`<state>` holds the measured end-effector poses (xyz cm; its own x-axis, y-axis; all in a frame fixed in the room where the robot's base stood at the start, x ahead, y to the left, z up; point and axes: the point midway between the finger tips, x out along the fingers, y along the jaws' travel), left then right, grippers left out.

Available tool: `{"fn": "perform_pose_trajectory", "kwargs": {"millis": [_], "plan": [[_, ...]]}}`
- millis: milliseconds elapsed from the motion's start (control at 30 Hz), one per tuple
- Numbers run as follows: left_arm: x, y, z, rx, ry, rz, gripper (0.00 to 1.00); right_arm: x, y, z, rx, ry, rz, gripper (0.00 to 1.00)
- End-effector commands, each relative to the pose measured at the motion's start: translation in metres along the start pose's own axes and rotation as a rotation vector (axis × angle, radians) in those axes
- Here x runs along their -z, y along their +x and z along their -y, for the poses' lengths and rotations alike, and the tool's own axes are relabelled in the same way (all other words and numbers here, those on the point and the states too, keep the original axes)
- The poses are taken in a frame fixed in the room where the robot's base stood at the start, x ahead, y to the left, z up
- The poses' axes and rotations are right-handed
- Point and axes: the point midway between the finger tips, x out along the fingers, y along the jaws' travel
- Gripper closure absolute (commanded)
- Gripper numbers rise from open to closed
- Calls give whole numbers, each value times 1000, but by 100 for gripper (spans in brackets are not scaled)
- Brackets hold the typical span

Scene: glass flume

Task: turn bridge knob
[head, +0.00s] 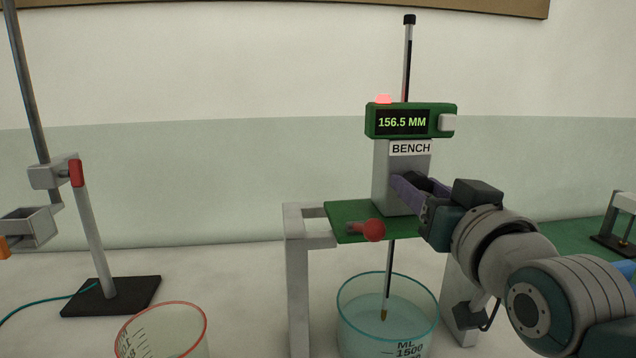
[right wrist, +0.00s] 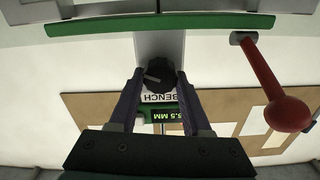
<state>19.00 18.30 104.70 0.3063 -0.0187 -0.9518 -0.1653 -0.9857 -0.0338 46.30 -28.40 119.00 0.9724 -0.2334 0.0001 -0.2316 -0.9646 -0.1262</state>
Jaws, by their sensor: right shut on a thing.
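The bridge knob (right wrist: 157,75) is black and round with a pale pointer line, on the front of the grey column (head: 393,167) labelled BENCH. My right gripper (head: 418,186) reaches it from the right in the head view, its arm and fingers covering most of the knob there. In the right wrist view the two purple fingers (right wrist: 158,84) are on either side of the knob, shut on it. The green display (head: 403,122) above reads 156.5 MM. My left gripper is in neither view.
A red-ended lever (head: 373,230) sticks out from the green bridge plate (head: 345,211), close to my right gripper. Below, a dark rod (head: 389,270) reaches into a beaker (head: 352,313) of liquid. Another beaker (head: 160,335) and a stand (head: 97,240) are at left.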

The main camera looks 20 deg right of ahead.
Motion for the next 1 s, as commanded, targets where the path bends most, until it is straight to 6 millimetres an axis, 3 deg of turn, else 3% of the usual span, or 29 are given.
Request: {"fn": "perform_pose_trajectory", "kwargs": {"millis": [133,300,533,567,800,1000], "plan": [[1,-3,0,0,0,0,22,1,0,0,0,-17,1,100],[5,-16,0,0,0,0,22,2,0,1,-1,-166,4,100],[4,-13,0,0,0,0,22,0,0,1,0,-174,0,100],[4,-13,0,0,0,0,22,0,0,1,0,-174,0,48],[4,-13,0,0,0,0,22,0,0,1,0,-173,0,22],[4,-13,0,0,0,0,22,0,0,1,0,-172,0,22]]}}
